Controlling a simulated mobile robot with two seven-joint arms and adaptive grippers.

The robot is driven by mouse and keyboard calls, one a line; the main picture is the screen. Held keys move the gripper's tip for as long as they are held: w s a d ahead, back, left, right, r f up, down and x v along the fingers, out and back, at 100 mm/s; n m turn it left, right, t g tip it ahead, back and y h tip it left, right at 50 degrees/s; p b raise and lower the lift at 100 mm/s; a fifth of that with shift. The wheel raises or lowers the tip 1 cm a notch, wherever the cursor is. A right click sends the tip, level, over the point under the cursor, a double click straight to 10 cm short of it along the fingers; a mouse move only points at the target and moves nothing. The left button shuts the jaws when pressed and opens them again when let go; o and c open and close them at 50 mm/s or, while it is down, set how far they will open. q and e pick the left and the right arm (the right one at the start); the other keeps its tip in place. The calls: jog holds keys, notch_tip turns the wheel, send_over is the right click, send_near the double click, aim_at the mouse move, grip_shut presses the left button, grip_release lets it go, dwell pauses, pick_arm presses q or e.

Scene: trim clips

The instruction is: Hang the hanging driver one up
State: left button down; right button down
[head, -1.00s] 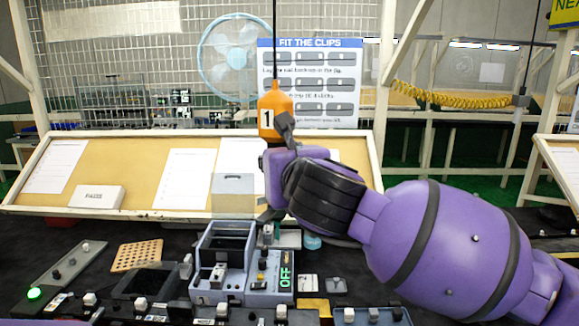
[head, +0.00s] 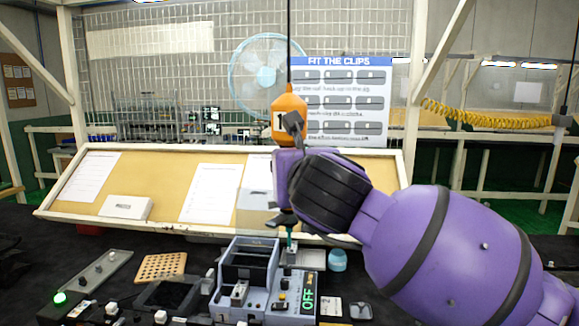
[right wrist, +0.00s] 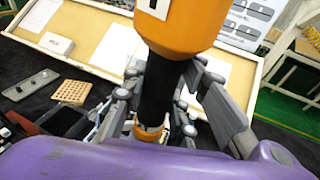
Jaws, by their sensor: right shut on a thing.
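The hanging driver one (head: 289,108) is an orange-topped tool marked 1, upright on a dark cable that runs up out of the head view. My right gripper (head: 287,170) is shut on it below the orange part and hides most of its lower body. The right wrist view shows the orange top (right wrist: 180,25) and the black grip (right wrist: 157,95) between the grey fingers (right wrist: 165,95). A thin greenish piece (head: 291,240) shows below the gripper, above the jig. My left gripper is not in view.
A grey-blue jig (head: 250,245) with a green OFF display stands on the dark bench below. A cork board (head: 160,180) with papers leans behind, and a clip poster (head: 345,65) hangs farther back. A perforated tan block (head: 163,267) lies left.

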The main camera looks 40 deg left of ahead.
jog(key=c, duration=1.3)
grip_release()
jog(key=shift+c, duration=0.2)
jog(key=o, duration=1)
